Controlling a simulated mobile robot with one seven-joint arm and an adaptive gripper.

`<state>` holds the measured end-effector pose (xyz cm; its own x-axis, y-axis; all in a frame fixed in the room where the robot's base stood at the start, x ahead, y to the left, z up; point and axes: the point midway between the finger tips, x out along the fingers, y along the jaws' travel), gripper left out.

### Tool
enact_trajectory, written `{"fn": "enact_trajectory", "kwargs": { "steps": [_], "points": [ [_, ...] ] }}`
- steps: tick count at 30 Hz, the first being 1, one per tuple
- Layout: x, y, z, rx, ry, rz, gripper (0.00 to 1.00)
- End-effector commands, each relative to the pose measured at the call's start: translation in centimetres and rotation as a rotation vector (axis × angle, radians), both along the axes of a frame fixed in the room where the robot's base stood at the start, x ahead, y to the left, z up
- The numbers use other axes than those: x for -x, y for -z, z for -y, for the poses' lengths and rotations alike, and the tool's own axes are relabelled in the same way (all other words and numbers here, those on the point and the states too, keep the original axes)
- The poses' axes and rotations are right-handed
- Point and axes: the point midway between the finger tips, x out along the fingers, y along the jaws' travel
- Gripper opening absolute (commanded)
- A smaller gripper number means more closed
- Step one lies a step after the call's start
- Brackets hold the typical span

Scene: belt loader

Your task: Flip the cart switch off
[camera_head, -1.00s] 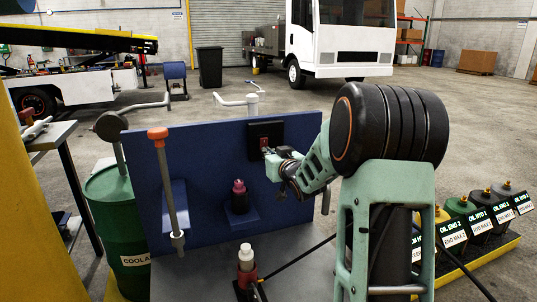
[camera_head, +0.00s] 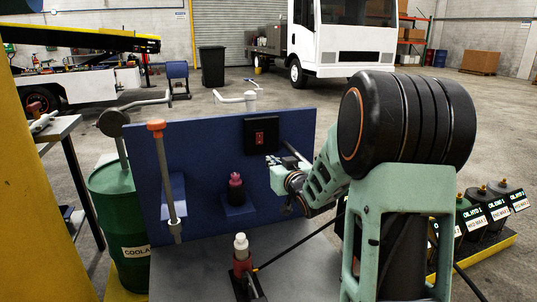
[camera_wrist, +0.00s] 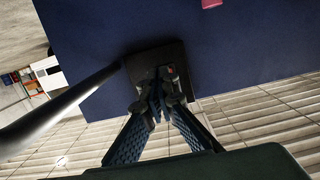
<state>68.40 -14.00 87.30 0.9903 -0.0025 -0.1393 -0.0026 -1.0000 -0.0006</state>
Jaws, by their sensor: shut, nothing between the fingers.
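The cart switch is a small red rocker (camera_head: 259,138) on a black plate (camera_head: 249,128), mounted near the top right of the blue panel (camera_head: 200,150). It is fully visible in the head view, but too small to tell which side is pressed in. My gripper (camera_head: 272,160) is shut and empty, a little below and right of the plate and apart from the switch. In the wrist view the closed fingers (camera_wrist: 158,88) overlap the black plate (camera_wrist: 138,62) and mostly hide the rocker.
A red-capped lever (camera_head: 165,180) stands at the panel's left. A dark pink-topped bottle (camera_head: 236,188) sits on a panel ledge below the switch. A red and white bottle (camera_head: 242,255) stands in front. A green drum (camera_head: 122,225) is at left, and oil containers (camera_head: 480,215) are at right.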

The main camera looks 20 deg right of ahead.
Motion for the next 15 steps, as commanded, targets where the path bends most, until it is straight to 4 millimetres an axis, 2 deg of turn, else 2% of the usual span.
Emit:
{"fn": "enact_trajectory", "kwargs": {
  "steps": [1,6,15],
  "points": [
    [1.0,0.0,0.1,0.000,0.002,-0.001,0.00],
    [3.4,0.4,0.1,0.001,0.001,0.000,0.00],
    [4.8,0.6,0.0,0.001,0.000,0.001,0.00]
  ]
}}
